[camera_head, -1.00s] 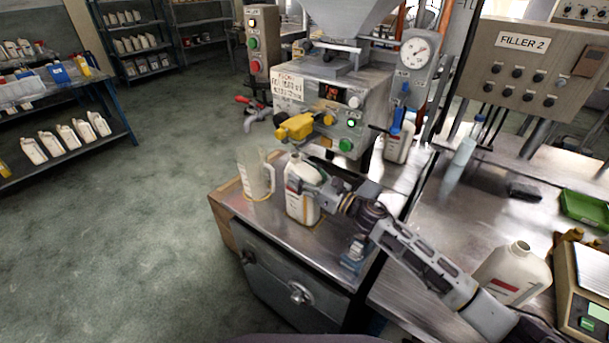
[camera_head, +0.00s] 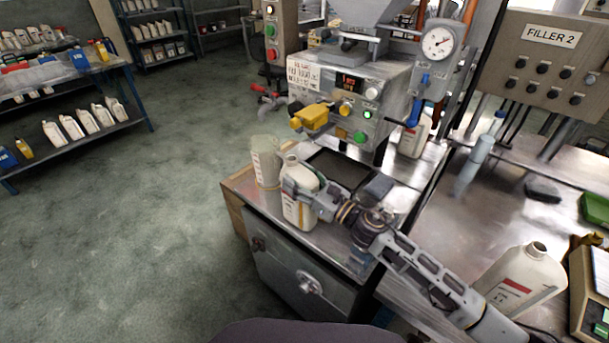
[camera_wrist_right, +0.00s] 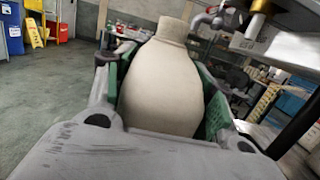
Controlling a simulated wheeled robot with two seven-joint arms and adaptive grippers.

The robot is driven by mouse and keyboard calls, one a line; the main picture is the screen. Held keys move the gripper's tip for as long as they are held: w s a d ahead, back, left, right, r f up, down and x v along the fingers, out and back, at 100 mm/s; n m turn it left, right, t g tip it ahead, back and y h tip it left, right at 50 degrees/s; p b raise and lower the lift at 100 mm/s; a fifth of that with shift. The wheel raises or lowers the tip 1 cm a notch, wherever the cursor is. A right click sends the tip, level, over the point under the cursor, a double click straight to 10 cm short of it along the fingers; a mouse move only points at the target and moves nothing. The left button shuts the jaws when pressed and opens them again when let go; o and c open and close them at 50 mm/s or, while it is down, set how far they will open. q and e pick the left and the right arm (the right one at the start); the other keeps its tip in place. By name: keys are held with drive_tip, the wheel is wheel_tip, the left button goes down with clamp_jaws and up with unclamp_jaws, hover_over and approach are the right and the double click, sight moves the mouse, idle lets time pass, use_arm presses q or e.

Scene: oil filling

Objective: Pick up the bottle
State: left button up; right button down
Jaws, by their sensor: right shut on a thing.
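A cream bottle (camera_head: 298,208) with a label stands upright at the front of the metal cabinet top. My right gripper (camera_head: 299,191) is shut on it from the right, around its upper body. In the right wrist view the bottle (camera_wrist_right: 162,85) fills the space between the two green-padded fingers of the gripper (camera_wrist_right: 165,100). I cannot tell whether its base touches the surface. My left gripper is not in view.
A clear measuring jug (camera_head: 265,162) stands close to the left of the bottle. Behind is the filling machine (camera_head: 345,95) with a yellow nozzle (camera_head: 310,117). Another cream bottle (camera_head: 522,280) stands on the right bench, near a scale (camera_head: 590,290). Open floor lies left.

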drive_tip(key=s+a, duration=0.5)
drive_tip(key=s, duration=0.2)
drive_tip(key=shift+s+a+r, duration=0.2)
drive_tip(key=shift+s+a, duration=0.1)
idle(0.5)
drive_tip(key=shift+s, duration=0.1)
drive_tip(key=shift+a, duration=0.1)
idle(0.8)
